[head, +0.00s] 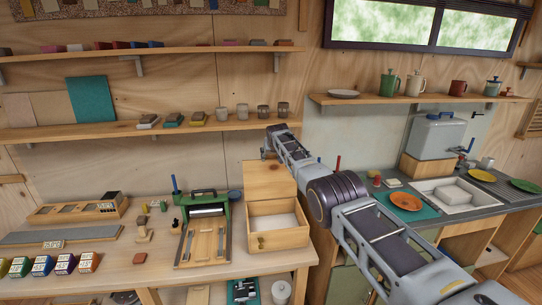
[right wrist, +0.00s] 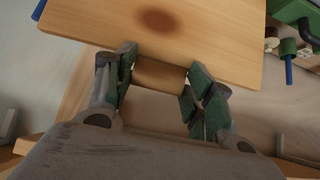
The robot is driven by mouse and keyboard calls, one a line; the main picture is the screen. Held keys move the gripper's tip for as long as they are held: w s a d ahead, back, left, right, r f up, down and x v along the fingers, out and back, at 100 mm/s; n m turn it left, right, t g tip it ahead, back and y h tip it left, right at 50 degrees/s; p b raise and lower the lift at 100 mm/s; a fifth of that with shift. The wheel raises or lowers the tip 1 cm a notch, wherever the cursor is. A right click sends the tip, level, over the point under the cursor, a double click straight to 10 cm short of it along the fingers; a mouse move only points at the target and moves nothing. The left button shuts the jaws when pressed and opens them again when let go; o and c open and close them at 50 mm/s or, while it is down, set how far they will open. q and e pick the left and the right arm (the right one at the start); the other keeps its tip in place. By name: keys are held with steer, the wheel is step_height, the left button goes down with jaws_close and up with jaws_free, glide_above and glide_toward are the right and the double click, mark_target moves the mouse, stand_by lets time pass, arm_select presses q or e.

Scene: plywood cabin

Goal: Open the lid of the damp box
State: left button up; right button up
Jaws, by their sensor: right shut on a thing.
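The damp box (head: 278,240) is a pale wooden box on the workbench, with a white inside showing. Its wooden lid (head: 268,180) stands raised at the back of the box, so the box is open at the top. My right gripper (head: 269,153) is at the lid's top edge. In the right wrist view, its green-padded fingers (right wrist: 160,85) are shut on a small wooden tab (right wrist: 160,74) at the edge of the lid (right wrist: 110,22), which has a dark round spot. My left gripper is not in view.
A green press (head: 206,222) stands close to the left of the box. Several ink blocks and a wooden tray (head: 80,210) lie further left. A shelf with cups (head: 242,111) runs behind the lid. A sink counter (head: 450,195) is to the right, behind my right arm.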

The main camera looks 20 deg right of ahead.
steer(key=o, duration=1.5)
steer(key=shift+c, duration=0.2)
steer(key=shift+s+a+r, duration=0.1)
steer(key=shift+s+r, duration=0.3)
steer(key=shift+r, duration=0.2)
steer(key=shift+s, duration=0.1)
